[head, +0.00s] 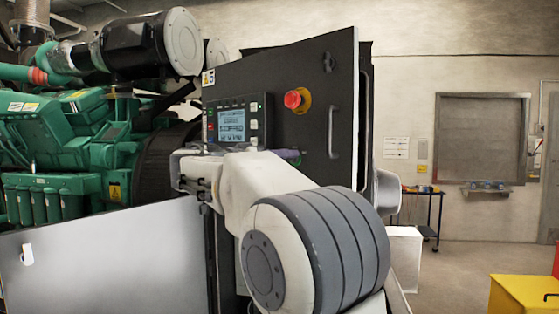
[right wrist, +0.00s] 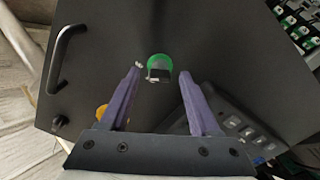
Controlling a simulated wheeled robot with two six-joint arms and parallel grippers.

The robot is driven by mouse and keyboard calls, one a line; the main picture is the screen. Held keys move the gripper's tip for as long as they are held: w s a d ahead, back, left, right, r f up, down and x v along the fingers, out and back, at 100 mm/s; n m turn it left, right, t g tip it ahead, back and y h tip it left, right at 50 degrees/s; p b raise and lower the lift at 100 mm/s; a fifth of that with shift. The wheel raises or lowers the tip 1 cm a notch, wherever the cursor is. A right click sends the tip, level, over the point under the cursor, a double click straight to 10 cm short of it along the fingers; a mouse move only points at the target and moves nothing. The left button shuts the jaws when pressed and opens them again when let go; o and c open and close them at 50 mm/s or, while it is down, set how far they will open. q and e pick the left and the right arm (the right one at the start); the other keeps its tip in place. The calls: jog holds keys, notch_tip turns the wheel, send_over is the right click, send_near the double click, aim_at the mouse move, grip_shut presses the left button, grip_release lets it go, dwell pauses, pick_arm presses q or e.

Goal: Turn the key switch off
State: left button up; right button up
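The key switch (right wrist: 159,63) shows in the right wrist view as a green ring with a dark key or knob in its middle, on the black cabinet door (right wrist: 215,50). My right gripper (right wrist: 160,74) is open, with one purple finger on each side of the switch. The fingers look apart from it; I cannot tell how far the tips are from the door. My left gripper is not in view.
On the door are a display panel (head: 232,124), a red emergency stop (head: 293,99) on a yellow base and a vertical handle (head: 332,132). A green engine (head: 65,130) stands at left. A blue-topped cart (head: 425,191) and a yellow box (head: 522,294) are at right.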

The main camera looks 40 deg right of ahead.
grip_shut()
jog(key=shift+n, duration=0.4)
jog(key=shift+f+n+b, duration=0.1)
jog(key=shift+n+b, duration=0.5)
jog(key=shift+n, duration=5)
